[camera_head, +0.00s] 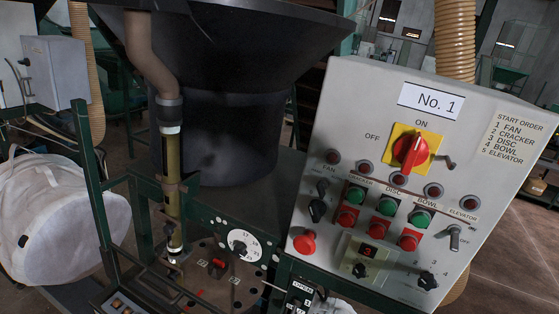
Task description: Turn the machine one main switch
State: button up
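The No. 1 machine's main switch (411,152) is a red rotary handle on a yellow square plate, high on the grey control panel (360,100). ON is printed above it and OFF to its left. The handle looks roughly upright along the panel, its upper end towards ON; its exact setting is hard to tell. A white "No. 1" label (431,100) is above it. The panel appears tilted in the picture. My gripper is not in view, and nothing covers the switch.
Below the switch are red lamps (398,179), green and red buttons (387,206), a red knob (304,243) and small levers. A large dark hopper (220,120) and a vertical pipe (173,160) stand left. A white bulk bag (62,220) is far left.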

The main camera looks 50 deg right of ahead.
aim_at(411, 151)
jog(key=z, duration=1.45)
